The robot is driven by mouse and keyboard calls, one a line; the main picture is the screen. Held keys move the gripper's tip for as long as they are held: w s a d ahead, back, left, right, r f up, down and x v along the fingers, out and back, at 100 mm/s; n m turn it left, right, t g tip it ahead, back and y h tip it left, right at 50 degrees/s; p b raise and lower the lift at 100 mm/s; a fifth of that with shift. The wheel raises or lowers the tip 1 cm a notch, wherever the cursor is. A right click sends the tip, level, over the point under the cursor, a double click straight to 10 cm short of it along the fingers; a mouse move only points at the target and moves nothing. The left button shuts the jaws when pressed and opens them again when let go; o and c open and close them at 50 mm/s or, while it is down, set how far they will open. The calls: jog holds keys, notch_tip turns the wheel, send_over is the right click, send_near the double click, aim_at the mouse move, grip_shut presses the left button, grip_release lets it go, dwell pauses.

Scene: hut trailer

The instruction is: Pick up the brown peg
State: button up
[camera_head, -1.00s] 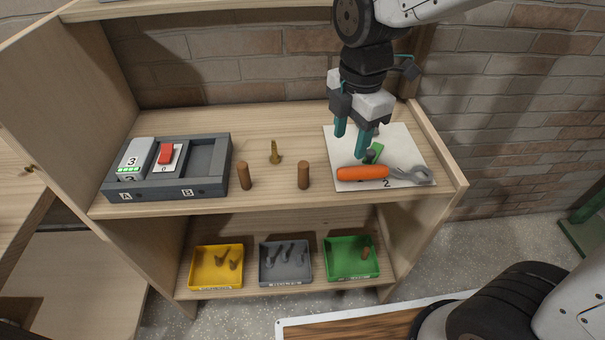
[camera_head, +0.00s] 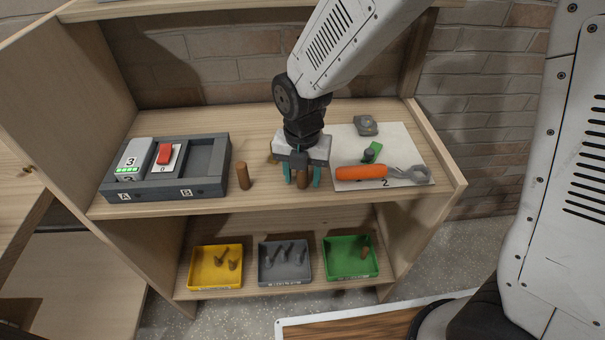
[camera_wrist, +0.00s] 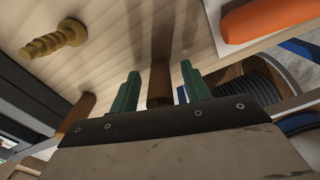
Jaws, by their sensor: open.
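Two brown pegs stand upright on the shelf top. One brown peg (camera_head: 303,180) is between the open fingers of my gripper (camera_head: 302,178), with a finger on either side. In the wrist view this peg (camera_wrist: 160,84) shows between the two green fingers (camera_wrist: 158,90), with a gap visible on each side. The other brown peg (camera_head: 242,176) stands to the left, clear of my gripper; it also shows at the left of the wrist view (camera_wrist: 78,115).
A white sheet (camera_head: 405,145) with an orange-handled tool (camera_head: 362,172) lies to the right. A grey tray (camera_head: 205,160) is at the left. Yellow (camera_head: 216,285), grey and green bins sit below.

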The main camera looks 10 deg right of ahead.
jog(key=shift+f, duration=0.25)
grip_shut()
jog(key=shift+r, duration=0.1)
